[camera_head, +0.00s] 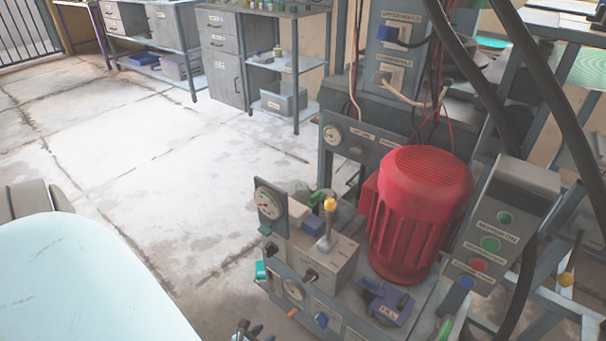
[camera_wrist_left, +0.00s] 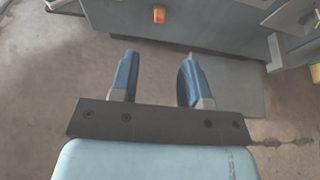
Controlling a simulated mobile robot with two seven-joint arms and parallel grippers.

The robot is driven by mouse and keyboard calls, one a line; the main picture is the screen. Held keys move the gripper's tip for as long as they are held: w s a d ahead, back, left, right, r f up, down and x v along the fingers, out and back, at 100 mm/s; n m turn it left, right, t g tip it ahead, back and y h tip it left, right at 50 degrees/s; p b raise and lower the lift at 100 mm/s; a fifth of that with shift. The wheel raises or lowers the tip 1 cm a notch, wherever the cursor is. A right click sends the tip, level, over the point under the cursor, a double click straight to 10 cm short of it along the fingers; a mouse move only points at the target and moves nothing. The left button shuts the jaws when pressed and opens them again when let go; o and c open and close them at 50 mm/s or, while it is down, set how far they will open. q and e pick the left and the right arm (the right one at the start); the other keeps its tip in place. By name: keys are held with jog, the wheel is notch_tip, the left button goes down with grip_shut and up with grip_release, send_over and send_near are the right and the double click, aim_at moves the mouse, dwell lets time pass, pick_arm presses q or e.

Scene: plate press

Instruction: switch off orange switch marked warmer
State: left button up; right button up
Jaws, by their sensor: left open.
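A small orange switch (camera_wrist_left: 159,15) sits on the grey face of a cabinet (camera_wrist_left: 205,30) at the top of the left wrist view. No marking on it is readable, and I cannot tell its on or off position. My left gripper (camera_wrist_left: 159,62) is open and empty, its two blue fingers pointing toward the cabinet with the switch beyond the gap between them, apart from it. In the head view, the left gripper (camera_head: 256,331) shows only partly at the bottom edge, below the press. My right gripper is not in view.
A red motor (camera_head: 418,205) stands on the press unit, beside a valve block with a yellow-knobbed lever (camera_head: 329,215). A button panel (camera_head: 490,250) is at the right. Black hoses hang there. Grey drawers (camera_head: 222,60) stand at the back. The concrete floor (camera_head: 140,150) is open.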

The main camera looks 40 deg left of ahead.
aim_at(288, 316)
pick_arm(q)
jog(key=b+x, duration=0.1)
jog(key=x, duration=0.3)
jog(key=b+x, duration=0.2)
jog(key=x, duration=0.2)
jog(key=b+x, duration=0.2)
jog(key=x, duration=0.2)
jog(key=shift+f, duration=0.45)
jog(key=shift+w+a+f, duration=0.1)
jog(key=shift+w+a, duration=0.05)
jog(key=shift+w, duration=0.45)
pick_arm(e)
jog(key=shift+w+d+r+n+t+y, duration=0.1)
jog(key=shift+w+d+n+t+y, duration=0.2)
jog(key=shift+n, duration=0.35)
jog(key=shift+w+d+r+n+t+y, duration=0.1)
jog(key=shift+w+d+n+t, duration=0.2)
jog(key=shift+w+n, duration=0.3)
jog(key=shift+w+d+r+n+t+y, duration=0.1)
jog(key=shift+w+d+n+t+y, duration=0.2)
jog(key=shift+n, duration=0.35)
pick_arm(q)
jog(key=shift+c, duration=0.4)
grip_shut()
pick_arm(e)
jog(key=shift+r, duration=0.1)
